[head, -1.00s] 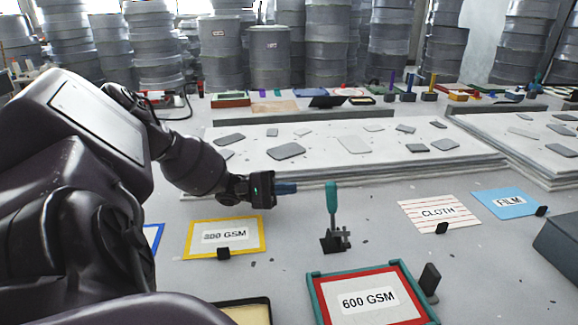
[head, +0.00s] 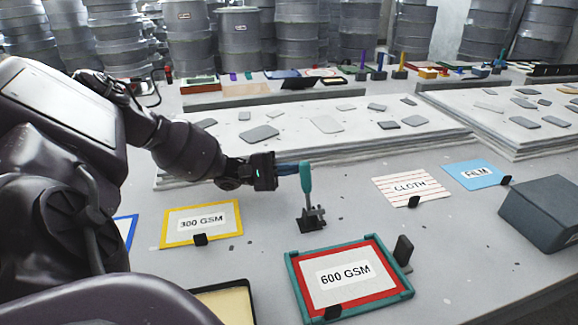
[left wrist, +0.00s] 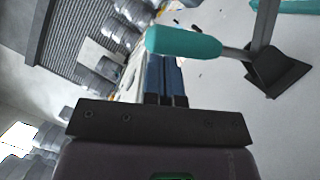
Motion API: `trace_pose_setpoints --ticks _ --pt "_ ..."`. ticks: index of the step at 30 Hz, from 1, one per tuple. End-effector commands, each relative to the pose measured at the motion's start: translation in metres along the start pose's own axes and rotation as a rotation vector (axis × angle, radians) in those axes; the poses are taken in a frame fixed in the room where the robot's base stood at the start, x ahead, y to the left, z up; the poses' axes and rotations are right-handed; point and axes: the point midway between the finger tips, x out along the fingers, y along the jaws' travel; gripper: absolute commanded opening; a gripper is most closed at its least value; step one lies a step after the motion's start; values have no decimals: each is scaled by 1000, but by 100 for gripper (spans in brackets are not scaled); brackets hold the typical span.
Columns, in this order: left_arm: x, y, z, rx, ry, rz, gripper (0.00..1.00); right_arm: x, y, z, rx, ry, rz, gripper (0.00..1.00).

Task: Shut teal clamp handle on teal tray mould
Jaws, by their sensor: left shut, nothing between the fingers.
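The teal clamp handle (head: 306,178) stands upright on its dark clamp base (head: 311,217), just behind the teal tray mould (head: 293,283). The mould has a red border and a 600 GSM label. My left gripper (head: 300,168) is shut and empty, its blue fingers level with the upper part of the handle on its left side. In the left wrist view the handle (left wrist: 183,41) lies across the tips of the shut fingers (left wrist: 163,78). The tips are touching it or very close; I cannot tell which.
A yellow-framed 300 GSM card (head: 202,224) lies left of the clamp. A CLOTH card (head: 412,188) and a blue FILM card (head: 474,174) lie to the right. A dark grey box (head: 541,212) stands at the right edge. White slabs (head: 330,130) lie behind.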

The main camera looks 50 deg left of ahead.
Motion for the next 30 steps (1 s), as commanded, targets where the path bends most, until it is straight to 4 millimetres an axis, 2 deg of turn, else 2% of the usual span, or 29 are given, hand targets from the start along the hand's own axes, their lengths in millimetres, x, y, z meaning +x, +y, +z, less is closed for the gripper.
trace_pose_setpoints --ticks 9,19,30 --pt "9 14 23 165 -5 -58 0 -13 4 -40 0 63 6 42" --pt "18 11 44 363 -2 -144 0 -34 10 -36 7 43 20 42" --pt "20 4 48 427 -2 -177 0 -36 11 -34 9 40 22 42"
